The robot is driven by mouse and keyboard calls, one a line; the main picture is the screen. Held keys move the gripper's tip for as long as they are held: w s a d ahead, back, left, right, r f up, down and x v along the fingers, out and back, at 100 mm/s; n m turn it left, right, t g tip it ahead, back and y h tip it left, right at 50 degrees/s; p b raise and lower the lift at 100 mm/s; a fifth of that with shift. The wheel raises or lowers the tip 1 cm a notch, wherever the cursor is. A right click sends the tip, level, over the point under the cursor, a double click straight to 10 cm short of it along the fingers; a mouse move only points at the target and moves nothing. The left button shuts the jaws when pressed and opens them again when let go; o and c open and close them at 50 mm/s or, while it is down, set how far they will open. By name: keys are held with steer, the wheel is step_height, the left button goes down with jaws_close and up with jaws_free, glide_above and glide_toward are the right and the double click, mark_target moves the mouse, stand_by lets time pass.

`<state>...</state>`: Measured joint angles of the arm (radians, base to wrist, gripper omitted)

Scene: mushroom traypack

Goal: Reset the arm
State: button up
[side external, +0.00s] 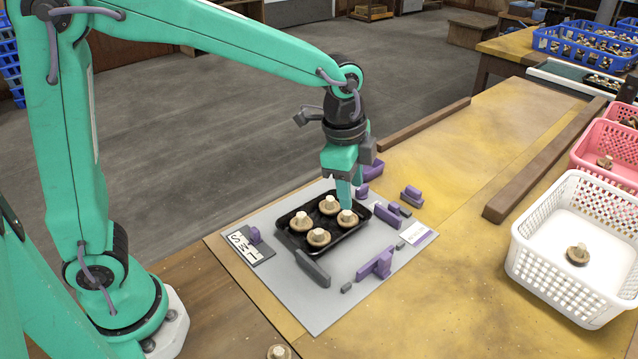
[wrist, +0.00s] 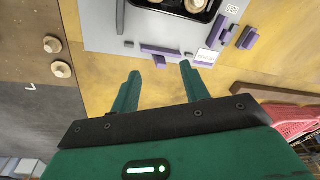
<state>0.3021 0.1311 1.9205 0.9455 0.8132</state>
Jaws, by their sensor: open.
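My gripper (side external: 345,203) is above the back right part of the black tray (side external: 316,246) in the side external view. Its fingers overlap the view of the rightmost mushroom (side external: 347,219); I cannot tell the height gap there. In the wrist view my gripper (wrist: 160,70) has its two fingers well apart with nothing between them. The tray holds several pale-stemmed mushrooms, one of them at the front (side external: 318,237). Part of the tray (wrist: 165,8) shows at the top edge of the wrist view.
The tray lies on a grey board (side external: 325,310) with purple blocks (side external: 376,264) around it. A white basket (side external: 530,262) with a mushroom (side external: 577,254) stands at right, near pink baskets (side external: 590,150). Wooden rails (side external: 545,160) border the yellow surface. Two loose mushrooms (wrist: 61,69) lie left in the wrist view.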

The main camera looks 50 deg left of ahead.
steer(key=s+a+r+n+t, duration=0.2)
steer(key=s+a+n, duration=0.4)
steer(key=s, duration=0.2)
steer(key=s+a+r+n+t, duration=0.2)
steer(key=s+a+n, duration=0.4)
steer(key=s, duration=0.3)
steer(key=shift+s+a+r+n, duration=0.2)
steer(key=shift+r+n, duration=0.2)
steer(key=shift+r, duration=0.4)
